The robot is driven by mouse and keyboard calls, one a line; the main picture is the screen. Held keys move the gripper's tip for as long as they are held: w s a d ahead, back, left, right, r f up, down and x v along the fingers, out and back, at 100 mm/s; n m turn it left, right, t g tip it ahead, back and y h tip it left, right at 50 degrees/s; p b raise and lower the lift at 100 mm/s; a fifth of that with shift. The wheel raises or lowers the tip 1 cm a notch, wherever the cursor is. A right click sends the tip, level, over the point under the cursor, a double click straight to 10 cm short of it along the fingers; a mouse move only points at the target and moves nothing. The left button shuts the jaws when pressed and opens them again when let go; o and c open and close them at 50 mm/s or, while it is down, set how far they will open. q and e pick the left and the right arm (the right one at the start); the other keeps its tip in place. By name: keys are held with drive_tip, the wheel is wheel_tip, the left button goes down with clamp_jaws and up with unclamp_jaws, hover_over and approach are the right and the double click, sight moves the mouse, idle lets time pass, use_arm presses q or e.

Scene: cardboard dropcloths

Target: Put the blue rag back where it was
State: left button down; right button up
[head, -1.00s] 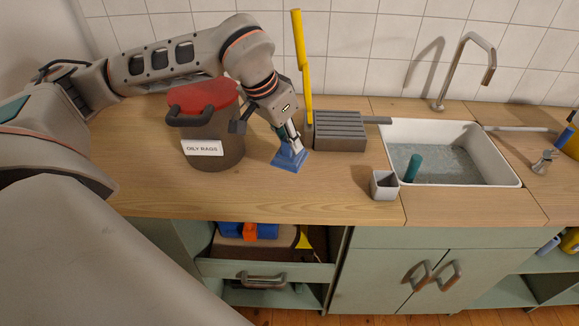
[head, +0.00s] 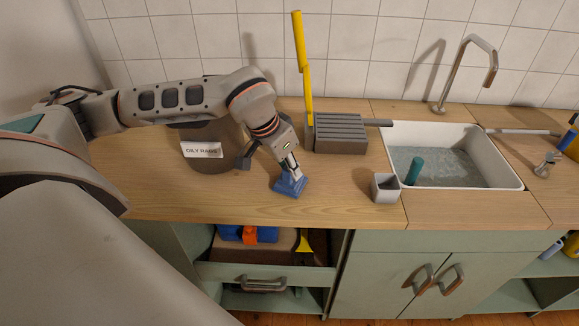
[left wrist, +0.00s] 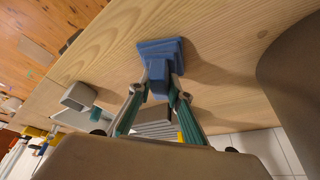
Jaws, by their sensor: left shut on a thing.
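The blue rag (head: 290,187) is over the wooden counter, in front of the grey slatted block and right of the oily rags bin. My left gripper (head: 289,172) is shut on its bunched upper part, with the fingers pointing down. In the left wrist view the rag (left wrist: 160,47) spreads into a flat square below the fingertips (left wrist: 160,85). I cannot tell whether its underside touches the counter. My right gripper is not in view.
The oily rags bin (head: 212,160) stands left of the gripper, its top hidden by my arm. A slatted block (head: 340,134), a small grey cup (head: 385,188) and the sink (head: 510,178) are to the right. An open drawer (head: 265,272) below holds blue and orange things.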

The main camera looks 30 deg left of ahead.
use_arm(q)
drive_tip(key=c, duration=1.8)
unclamp_jaws()
drive_tip(key=shift+c, duration=0.2)
drive_tip(key=p+v, duration=0.1)
drive_tip(key=v, duration=1.1)
drive_tip(key=shift+s, duration=0.1)
